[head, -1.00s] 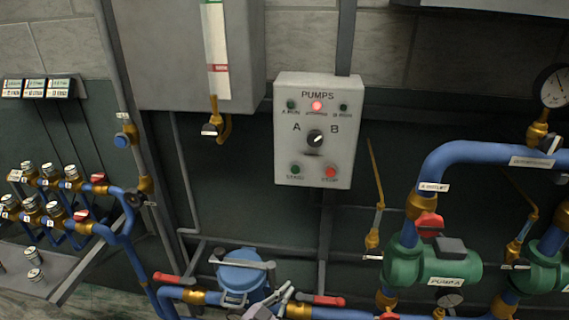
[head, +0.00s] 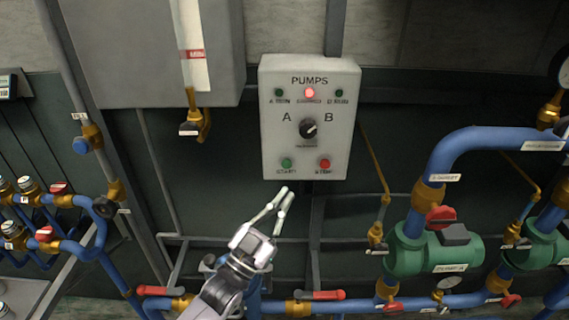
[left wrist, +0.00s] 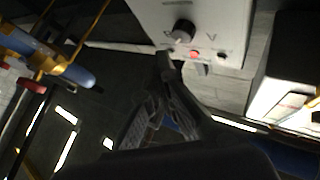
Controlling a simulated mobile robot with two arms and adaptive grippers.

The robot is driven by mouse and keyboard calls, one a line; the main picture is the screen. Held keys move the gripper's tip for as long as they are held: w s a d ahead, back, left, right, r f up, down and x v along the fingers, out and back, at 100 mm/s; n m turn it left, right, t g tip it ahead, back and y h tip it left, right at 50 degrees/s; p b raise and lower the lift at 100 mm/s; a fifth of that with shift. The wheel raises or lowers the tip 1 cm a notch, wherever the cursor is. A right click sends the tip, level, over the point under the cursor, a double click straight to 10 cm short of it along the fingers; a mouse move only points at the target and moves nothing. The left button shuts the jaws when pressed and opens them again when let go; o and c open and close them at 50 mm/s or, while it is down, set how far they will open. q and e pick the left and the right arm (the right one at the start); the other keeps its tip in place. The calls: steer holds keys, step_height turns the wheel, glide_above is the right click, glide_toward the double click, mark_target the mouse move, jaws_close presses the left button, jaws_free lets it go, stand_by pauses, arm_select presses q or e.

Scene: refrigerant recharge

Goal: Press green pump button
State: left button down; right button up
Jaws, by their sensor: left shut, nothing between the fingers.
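The pump control box (head: 307,148) is a light grey panel on the wall, labelled PUMPS. The green start button (head: 286,163) sits at its lower left, beside the red stop button (head: 325,164). A black A/B selector knob (head: 308,128) is in the middle, and a red lamp (head: 309,92) glows at the top. My left gripper (head: 283,196) is shut and empty, just below the green button and apart from it in the picture. In the left wrist view my gripper fingers (left wrist: 166,62) overlap the box's face (left wrist: 215,18). My right gripper is not in view.
Blue pipes with green pump A (head: 437,254) stand to the right. A red-handled valve (head: 322,295) is below the box. A grey cabinet (head: 120,60) with a gauge tube is at upper left. The dark wall around the box is mostly clear.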

mark_target(287, 163)
arm_select(q)
steer(key=w+b, duration=0.5)
steer(key=w, duration=0.4)
steer(key=shift+f, duration=0.1)
stand_by(0.8)
stand_by(0.7)
steer(key=shift+w+b, duration=0.35)
steer(key=shift+w, duration=0.05)
